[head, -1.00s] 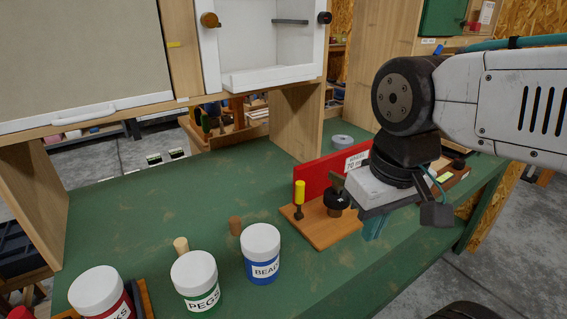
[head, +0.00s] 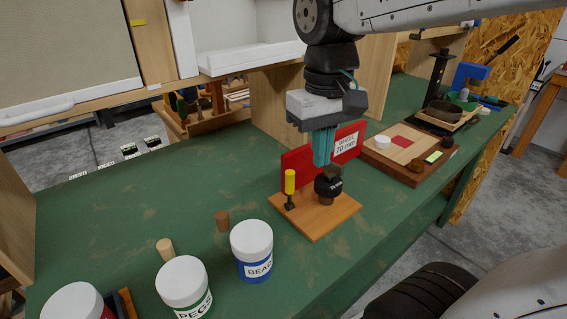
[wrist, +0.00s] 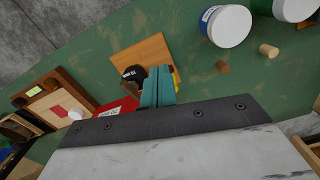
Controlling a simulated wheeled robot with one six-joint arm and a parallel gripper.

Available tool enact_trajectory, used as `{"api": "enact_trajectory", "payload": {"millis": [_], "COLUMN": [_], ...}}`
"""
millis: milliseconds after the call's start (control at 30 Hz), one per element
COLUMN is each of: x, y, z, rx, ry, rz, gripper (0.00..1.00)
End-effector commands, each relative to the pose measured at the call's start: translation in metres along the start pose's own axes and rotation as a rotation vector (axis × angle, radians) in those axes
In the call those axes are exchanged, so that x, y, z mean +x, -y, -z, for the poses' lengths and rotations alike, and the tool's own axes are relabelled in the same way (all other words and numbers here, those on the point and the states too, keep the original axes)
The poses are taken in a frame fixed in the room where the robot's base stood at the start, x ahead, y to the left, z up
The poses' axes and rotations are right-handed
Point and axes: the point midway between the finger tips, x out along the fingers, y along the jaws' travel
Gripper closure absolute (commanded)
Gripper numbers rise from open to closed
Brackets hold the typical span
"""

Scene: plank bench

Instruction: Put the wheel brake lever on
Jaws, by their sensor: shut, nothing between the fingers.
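A wooden board (head: 318,219) on the green bench carries a yellow-handled lever (head: 290,182), standing about upright, and a dark round wheel (head: 329,186) beside it. A red plate (head: 296,165) with a white label reading "WHEEL 70 mm" stands behind them. My gripper (head: 322,163) is shut and empty, its teal fingers pointing down just above or behind the wheel, right of the lever. In the wrist view, my gripper (wrist: 160,72) covers part of the lever; the wheel (wrist: 133,73) shows left of the fingertips. I cannot tell whether the fingers touch anything.
White jars, including a blue-banded one (head: 252,250) and a green-banded one (head: 184,285), stand at front left, near two wooden pegs (head: 222,221). A wooden tray (head: 408,156) lies to the right. The bench's left middle is clear.

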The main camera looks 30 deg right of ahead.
Motion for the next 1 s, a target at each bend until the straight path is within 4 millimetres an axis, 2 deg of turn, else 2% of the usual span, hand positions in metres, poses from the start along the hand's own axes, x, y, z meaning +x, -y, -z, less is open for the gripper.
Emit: {"api": "enact_trajectory", "payload": {"millis": [33,200,300,400,600,1000], "x": [-0.003,-0.006,-0.003,0.001,0.005,0.009], "y": [0.001,0.003,0.005,0.006,0.007,0.007], "z": [0.023,0.087,0.117,0.136,0.149,0.148], "rx": [0.0,0.001,0.001,0.001,0.002,0.001], "ry": [0.037,0.133,0.176,0.203,0.222,0.223], "rz": [0.0,0.001,0.001,0.001,0.001,0.001], "gripper": [1.0,1.0,1.0,1.0,1.0,1.0]}}
